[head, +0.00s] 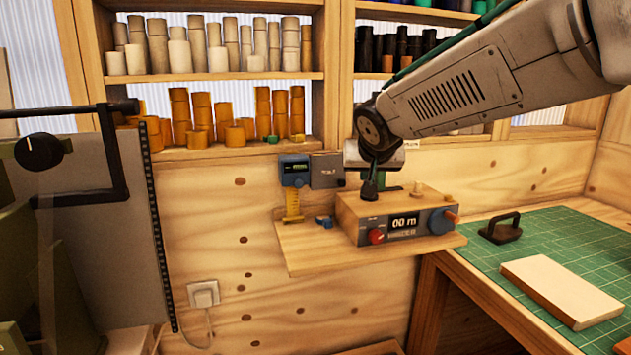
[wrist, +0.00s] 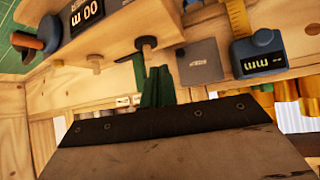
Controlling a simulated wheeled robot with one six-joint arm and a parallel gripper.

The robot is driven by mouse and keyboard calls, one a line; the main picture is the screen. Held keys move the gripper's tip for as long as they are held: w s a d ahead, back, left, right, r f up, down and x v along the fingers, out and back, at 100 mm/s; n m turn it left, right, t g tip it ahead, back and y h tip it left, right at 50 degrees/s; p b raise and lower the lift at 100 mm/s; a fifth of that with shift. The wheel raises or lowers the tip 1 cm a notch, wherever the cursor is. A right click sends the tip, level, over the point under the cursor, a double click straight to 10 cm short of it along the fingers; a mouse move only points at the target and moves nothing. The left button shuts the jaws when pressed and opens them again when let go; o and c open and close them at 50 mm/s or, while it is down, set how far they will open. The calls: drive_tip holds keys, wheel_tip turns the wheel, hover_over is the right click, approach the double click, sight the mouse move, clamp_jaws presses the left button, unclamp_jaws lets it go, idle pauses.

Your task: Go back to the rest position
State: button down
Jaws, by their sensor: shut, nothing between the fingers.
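My gripper (wrist: 156,84) shows in the wrist view as green fingers held together, with nothing between them. In the head view my arm reaches in from the upper right, and the gripper end (head: 388,174) is small and partly hidden behind the wrist. It is over or behind a wooden box with a dial display (head: 396,222) on a small wall shelf. A black knob (head: 369,190) on the box stands close to the fingers; I cannot tell whether they touch. The knob also shows in the wrist view (wrist: 146,43).
A blue gauge (head: 294,172) and a grey plate (head: 327,170) are beside the box. Shelves of foil rolls (head: 205,118) stand behind. A green cutting mat (head: 560,240) with a pale block (head: 562,290) lies at right. A grey machine (head: 90,230) stands at left.

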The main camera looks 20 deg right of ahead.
drive_tip(key=shift+s, duration=0.1)
drive_tip(key=s+a+f+n+g+y, duration=0.1)
drive_tip(key=s+a+f+g, duration=0.1)
drive_tip(key=s, duration=0.8)
drive_tip(key=s+a+f+n+g+y, duration=0.1)
drive_tip(key=s+a+f+n+g, duration=0.1)
drive_tip(key=s, duration=0.8)
drive_tip(key=s+a+f+n+g+y, duration=0.1)
drive_tip(key=s+a+f+g+y, duration=0.1)
drive_tip(key=s+a+f, duration=0.4)
drive_tip(key=s+g, duration=0.1)
drive_tip(key=s, duration=0.2)
drive_tip(key=shift+s+f+n+g, duration=0.4)
